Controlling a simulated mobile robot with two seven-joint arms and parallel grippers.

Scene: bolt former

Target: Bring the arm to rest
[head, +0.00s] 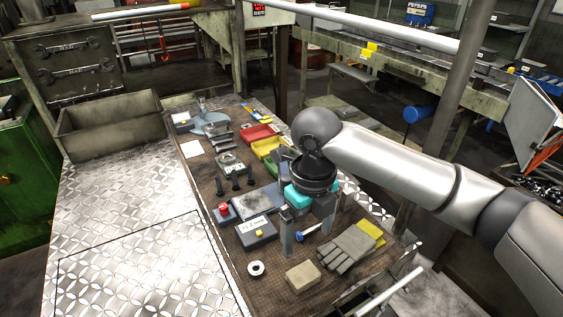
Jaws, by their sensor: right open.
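My right arm comes in from the right side of the head view. Its gripper (308,238) points down over the front part of the brown work mat (232,262), with its two fingers apart. A small blue-and-white item (312,233) shows between and just behind the fingers. I see nothing clearly held. Whether the fingertips touch the mat I cannot tell. The arm and wrist hide part of the mat's right side. My left gripper is not in view.
Near the gripper are grey gloves (347,250), a tan block (303,277), a white ring (256,268) and a labelled grey box (256,232). Dark upright bolts (235,183), a red tray (258,133) and a yellow tray (266,147) stand farther back.

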